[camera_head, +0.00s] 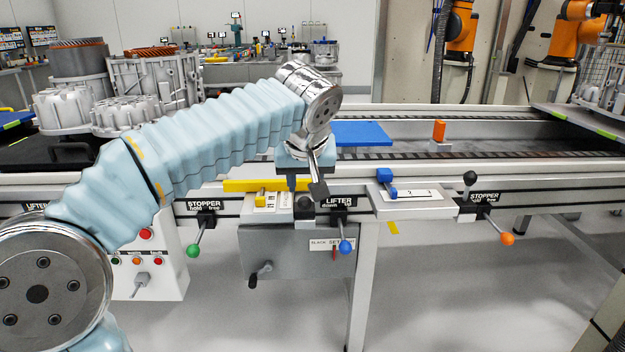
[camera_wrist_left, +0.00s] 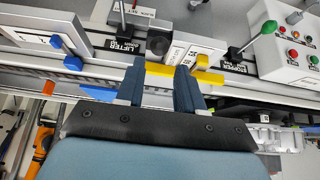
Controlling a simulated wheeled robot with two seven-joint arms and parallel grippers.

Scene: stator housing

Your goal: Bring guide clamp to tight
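A yellow bar (camera_head: 240,185) lies along the near edge of the conveyor. A small yellow block (camera_head: 262,198) sits in front of it on a white labelled plate (camera_head: 272,204). I take this yellow assembly for the guide clamp; its label is too small to read. The bar (camera_wrist_left: 160,70) and block (camera_wrist_left: 203,62) also show in the left wrist view. My left gripper (camera_head: 304,184) is over the right end of the bar, fingers pointing down. In the left wrist view, its fingertips (camera_wrist_left: 160,64) are apart, with the bar visible between them. I cannot tell whether they touch it.
A blue handle (camera_head: 386,180) sits on a plate to the right. Stopper and lifter levers have green (camera_head: 193,250), blue (camera_head: 346,246) and orange (camera_head: 507,239) knobs. A grey box with a crank (camera_head: 262,270) hangs below. Grey housings (camera_head: 150,85) stand behind my arm.

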